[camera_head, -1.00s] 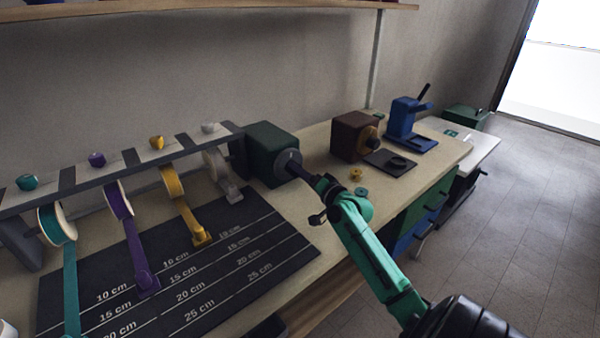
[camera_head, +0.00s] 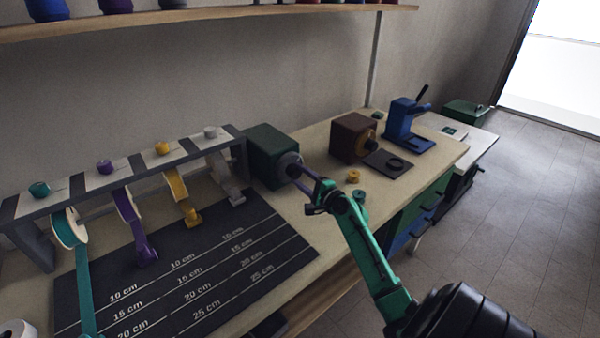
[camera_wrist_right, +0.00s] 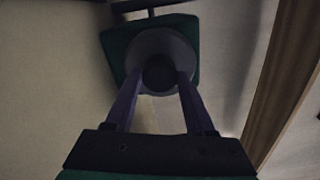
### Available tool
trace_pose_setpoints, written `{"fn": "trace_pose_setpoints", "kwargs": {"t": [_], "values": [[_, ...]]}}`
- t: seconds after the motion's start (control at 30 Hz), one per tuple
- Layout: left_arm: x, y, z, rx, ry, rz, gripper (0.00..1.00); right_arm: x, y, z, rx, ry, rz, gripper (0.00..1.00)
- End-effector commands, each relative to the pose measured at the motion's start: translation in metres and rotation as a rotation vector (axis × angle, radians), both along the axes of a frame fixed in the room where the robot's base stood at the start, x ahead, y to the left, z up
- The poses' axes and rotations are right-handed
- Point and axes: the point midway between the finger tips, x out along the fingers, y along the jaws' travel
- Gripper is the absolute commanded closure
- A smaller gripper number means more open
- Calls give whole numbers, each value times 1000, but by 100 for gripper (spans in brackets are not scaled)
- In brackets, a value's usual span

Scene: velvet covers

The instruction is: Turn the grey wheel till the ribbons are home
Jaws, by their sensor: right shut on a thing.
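The grey wheel (camera_head: 287,161) is on the side of a dark green box (camera_head: 269,150) at the right end of the ribbon rack. My right gripper (camera_head: 297,172) is shut on the wheel's dark central knob, which shows between the fingers in the right wrist view (camera_wrist_right: 160,73). Several ribbons hang from the rack onto the dark measuring mat (camera_head: 215,285). The teal ribbon (camera_head: 84,290) is longest and reaches the picture's bottom edge. The purple ribbon (camera_head: 134,228) ends above the 10 cm line; the yellow ribbon (camera_head: 181,193) and pale grey ribbon (camera_head: 229,181) end higher. My left gripper is not in view.
Right of the wheel stand a brown box (camera_head: 352,138) and a blue press (camera_head: 405,122). A small yellow spool (camera_head: 353,176) and a teal one (camera_head: 360,196) lie near my right arm. A shelf (camera_head: 240,17) runs above. A white roll (camera_head: 17,331) stands at lower left.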

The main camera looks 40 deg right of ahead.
Motion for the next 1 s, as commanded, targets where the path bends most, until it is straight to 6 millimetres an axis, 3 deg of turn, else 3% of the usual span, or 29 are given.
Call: {"fn": "trace_pose_setpoints", "kwargs": {"t": [0.5, 1.0], "values": [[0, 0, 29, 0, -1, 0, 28, 0, 0, 2, 437, -9, 0, 100], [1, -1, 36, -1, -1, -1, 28, 0, 0, 0, 585, -12, 0, 100]]}}
